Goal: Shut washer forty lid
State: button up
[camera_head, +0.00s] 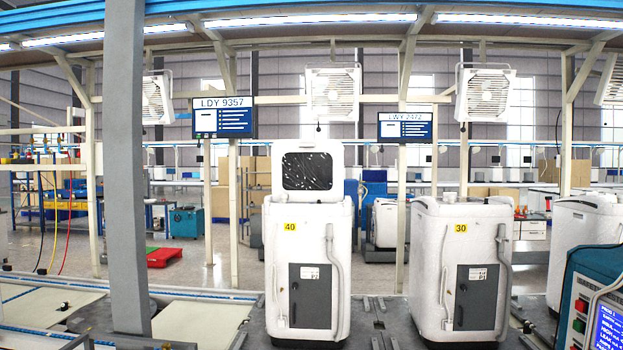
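The washer marked with a yellow 40 label (307,265) stands upright on the line, near the middle of the view. It is a white cabinet with a dark panel low on its front and a pale hose down its right side. Its lid (307,168) stands raised above the back of the top, with a dark window facing me. My gripper is not in view.
A washer marked 30 (428,262) stands to the right with its top closed. Another white washer (578,232) is farther right. A blue-green test device with a screen (590,300) fills the lower right corner. A grey post (125,170) rises at the left. Conveyor panels (200,322) lie at lower left.

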aim_at(306, 170)
jog(key=z, duration=0.5)
jog(key=k, duration=0.6)
jog(key=z, duration=0.35)
jog(key=i, duration=1.3)
jog(key=u, duration=0.8)
jog(key=i, duration=1.95)
jog(key=u, duration=1.8)
jog(key=i, duration=1.1)
jog(key=u, duration=0.95)
